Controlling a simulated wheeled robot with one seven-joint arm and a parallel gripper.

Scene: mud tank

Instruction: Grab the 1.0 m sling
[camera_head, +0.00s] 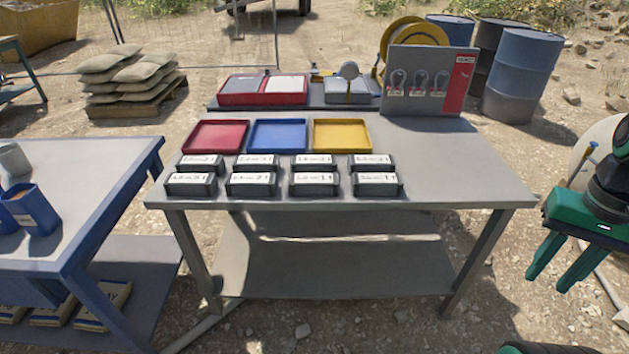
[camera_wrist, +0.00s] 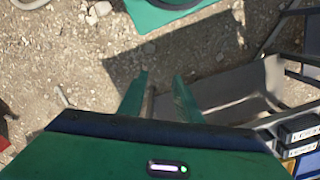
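Several dark blocks with white labels stand in two rows on the grey table (camera_head: 470,195). They are possibly the packed slings. In the front row are a far left block (camera_head: 190,184), a second block (camera_head: 251,184), a third block (camera_head: 313,184) and a far right block (camera_head: 376,184). The labels are too small to tell surely which reads 1.0 m. My green gripper (camera_head: 546,282) hangs right of the table, clear of it, fingers apart and empty. In the wrist view, my gripper (camera_wrist: 160,76) points at bare ground; some labelled blocks (camera_wrist: 301,134) show at right.
Red (camera_head: 216,137), blue (camera_head: 278,136) and yellow (camera_head: 342,136) trays lie behind the blocks. A grey board (camera_head: 420,65) with shackles stands at the back right. A blue table (camera_head: 100,200) is at left, blue drums (camera_head: 522,75) at right.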

